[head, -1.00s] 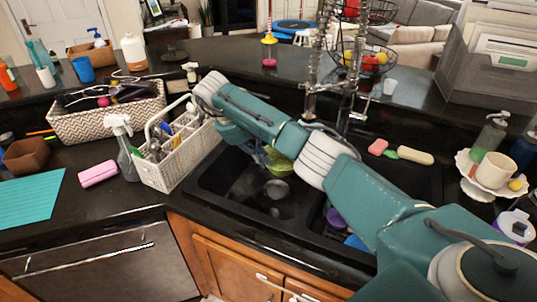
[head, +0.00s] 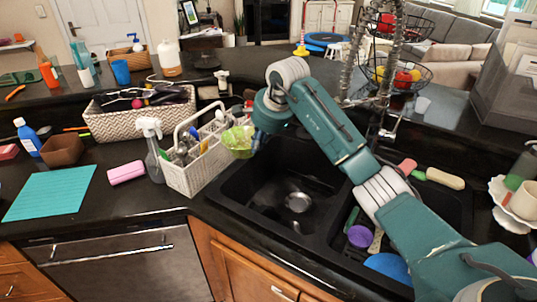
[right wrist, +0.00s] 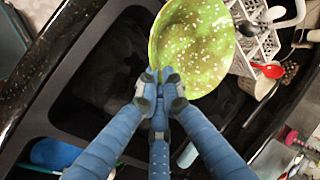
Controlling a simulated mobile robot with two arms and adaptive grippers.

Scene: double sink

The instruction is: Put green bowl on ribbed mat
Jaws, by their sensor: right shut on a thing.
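The green speckled bowl (head: 237,139) is tilted in the air beside the white caddy, near the left basin's back left edge. My right gripper (right wrist: 160,90) is shut on the bowl's rim. In the right wrist view the bowl (right wrist: 195,45) extends beyond the fingertips, and the dark basin lies below. In the head view, the arm mostly hides the fingers. The turquoise ribbed mat (head: 48,192) lies flat and empty on the counter at the far left, well away from the bowl. My left gripper is not in view.

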